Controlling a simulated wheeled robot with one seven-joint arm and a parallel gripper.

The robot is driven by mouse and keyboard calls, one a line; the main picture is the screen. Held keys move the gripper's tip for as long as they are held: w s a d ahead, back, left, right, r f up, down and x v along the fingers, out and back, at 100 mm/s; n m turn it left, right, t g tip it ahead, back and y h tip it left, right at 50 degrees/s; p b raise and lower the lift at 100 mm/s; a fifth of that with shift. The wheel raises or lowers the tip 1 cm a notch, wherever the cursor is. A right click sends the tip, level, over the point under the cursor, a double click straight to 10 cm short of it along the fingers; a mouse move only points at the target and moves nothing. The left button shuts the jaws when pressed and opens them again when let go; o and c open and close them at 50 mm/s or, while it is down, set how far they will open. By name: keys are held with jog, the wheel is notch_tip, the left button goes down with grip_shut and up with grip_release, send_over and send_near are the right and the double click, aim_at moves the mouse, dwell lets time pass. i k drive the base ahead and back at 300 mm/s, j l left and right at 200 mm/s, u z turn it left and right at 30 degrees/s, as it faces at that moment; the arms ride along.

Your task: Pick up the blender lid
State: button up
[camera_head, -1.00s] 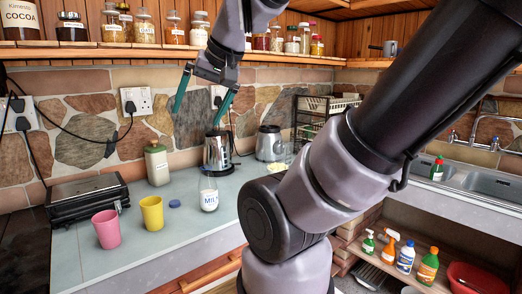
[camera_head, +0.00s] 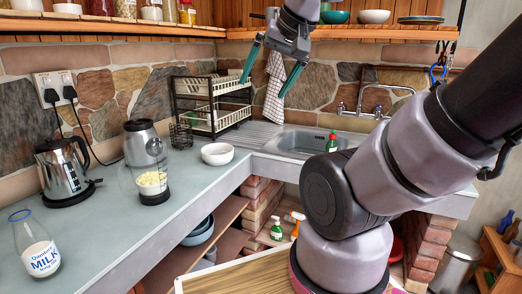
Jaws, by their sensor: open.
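I cannot make out a separate blender lid in the head view. A clear jug with a dark base and pale yellow contents (camera_head: 153,184) stands on the counter; it may be the blender jug. A silver-grey rounded appliance (camera_head: 142,138) stands right behind it; I cannot tell whether it is part of the blender. My gripper (camera_head: 262,89) is open and empty, fingers pointing down. In the picture it shows in front of the dish rack and wall, above and right of the jug.
A kettle (camera_head: 60,172) and a milk bottle (camera_head: 38,246) stand left on the counter (camera_head: 150,232). A white bowl (camera_head: 217,154), dish rack (camera_head: 200,108) and sink (camera_head: 300,141) are to the right. Shelves hang above.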

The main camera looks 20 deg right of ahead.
aim_at(220, 153)
jog(key=i+l+u, duration=0.1)
jog(key=i+l, duration=0.3)
jog(key=i+l+u, duration=0.1)
jog(key=i+l, duration=0.3)
jog(key=l, duration=0.15)
